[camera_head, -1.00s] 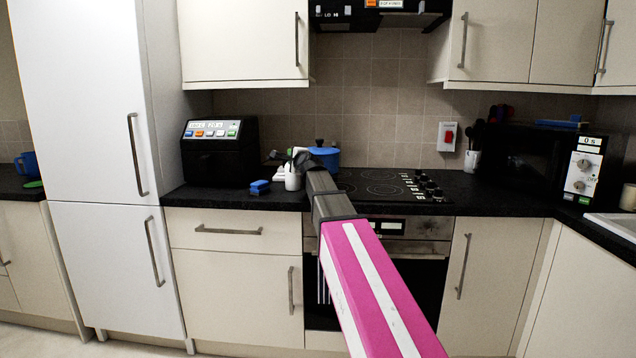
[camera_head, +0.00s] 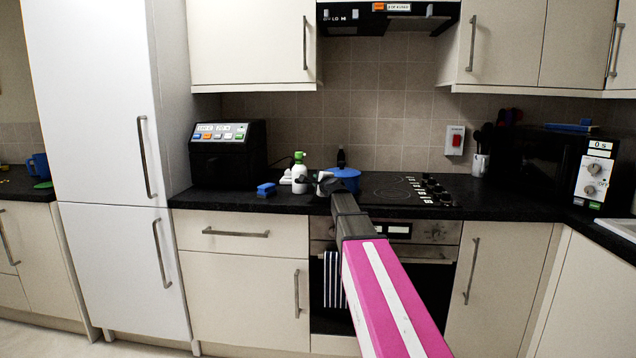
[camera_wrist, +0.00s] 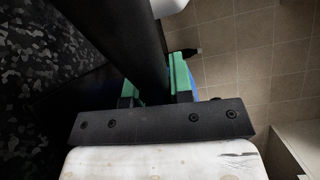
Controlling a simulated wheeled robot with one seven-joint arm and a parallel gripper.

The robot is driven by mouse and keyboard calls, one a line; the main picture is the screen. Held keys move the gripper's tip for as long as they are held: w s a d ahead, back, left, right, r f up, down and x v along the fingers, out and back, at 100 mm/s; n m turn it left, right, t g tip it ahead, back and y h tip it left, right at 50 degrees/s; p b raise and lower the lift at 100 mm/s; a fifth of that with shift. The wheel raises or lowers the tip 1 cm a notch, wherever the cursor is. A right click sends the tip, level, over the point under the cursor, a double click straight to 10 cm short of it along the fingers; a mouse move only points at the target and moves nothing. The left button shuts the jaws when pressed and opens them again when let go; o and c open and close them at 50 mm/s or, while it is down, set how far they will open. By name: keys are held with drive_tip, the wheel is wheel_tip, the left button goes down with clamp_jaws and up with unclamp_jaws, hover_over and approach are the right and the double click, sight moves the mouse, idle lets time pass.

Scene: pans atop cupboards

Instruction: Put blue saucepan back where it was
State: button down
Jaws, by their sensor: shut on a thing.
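The blue saucepan (camera_head: 346,177) is at the left rear part of the black hob (camera_head: 395,188), partly hidden by my arm. I cannot tell whether its base touches the hob. My gripper (camera_head: 326,184) is beside the pan on its left, small and partly hidden in the head view. In the wrist view my gripper (camera_wrist: 158,82) has green fingers shut on a thick black bar, which looks like the saucepan handle (camera_wrist: 125,40). A sliver of blue, likely the saucepan (camera_wrist: 195,88), shows behind the right finger.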

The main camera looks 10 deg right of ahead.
drive_tip(key=shift+f, duration=0.2)
drive_tip(key=c, duration=1)
unclamp_jaws()
drive_tip(key=shift+r, duration=0.2)
drive_tip(key=v, duration=1.2)
drive_tip(key=shift+f, duration=0.15)
